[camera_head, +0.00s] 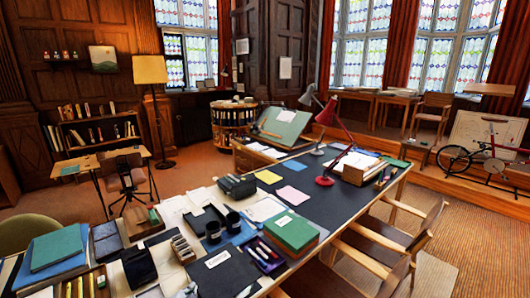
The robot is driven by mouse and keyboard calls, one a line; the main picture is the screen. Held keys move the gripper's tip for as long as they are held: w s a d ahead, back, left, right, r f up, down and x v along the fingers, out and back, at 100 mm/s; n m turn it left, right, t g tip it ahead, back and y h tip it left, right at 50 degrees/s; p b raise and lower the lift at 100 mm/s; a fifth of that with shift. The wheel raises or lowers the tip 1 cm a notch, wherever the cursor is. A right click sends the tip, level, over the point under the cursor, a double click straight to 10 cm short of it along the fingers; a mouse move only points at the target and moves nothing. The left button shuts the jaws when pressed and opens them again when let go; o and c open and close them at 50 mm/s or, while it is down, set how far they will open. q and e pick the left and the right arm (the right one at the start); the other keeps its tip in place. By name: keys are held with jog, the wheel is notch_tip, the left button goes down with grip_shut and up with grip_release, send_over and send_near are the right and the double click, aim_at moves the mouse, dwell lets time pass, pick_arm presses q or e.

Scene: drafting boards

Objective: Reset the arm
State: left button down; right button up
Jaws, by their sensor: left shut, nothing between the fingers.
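My right gripper is not in view. The long dark-topped desk (335,205) runs from the near left to the back right.
Near the gripper are a dark folder (222,272), dark cups (233,222), a pen tray (262,254) and a green box (291,232). A red lamp (336,125) stands farther back. Wooden chairs (388,242) line the right side.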

pick_arm(q)
jog(key=s+d+f+n+g+h, duration=0.1)
jog(key=s+f+n+g, duration=0.3)
jog(key=s, duration=0.6)
jog(key=s+f+n+g+h, duration=0.1)
jog(key=s+f+n+g, duration=0.25)
jog(key=s, duration=0.65)
jog(key=s+f+g, duration=0.2)
jog(key=s+f, duration=0.1)
jog(key=f, duration=3)
jog(key=s+a+f, duration=0.2)
jog(key=s+f, duration=0.7)
jog(key=s, duration=0.2)
jog(key=s+a+f+g, duration=0.1)
jog(key=s+a+f, duration=0.1)
jog(key=s+f, duration=0.8)
jog(key=shift+s+f, duration=0.15)
jog(key=shift+s, duration=0.4)
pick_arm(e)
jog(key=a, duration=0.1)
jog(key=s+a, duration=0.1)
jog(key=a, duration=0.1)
pick_arm(q)
jog(key=shift+w+g, duration=0.1)
jog(key=shift+g, duration=0.15)
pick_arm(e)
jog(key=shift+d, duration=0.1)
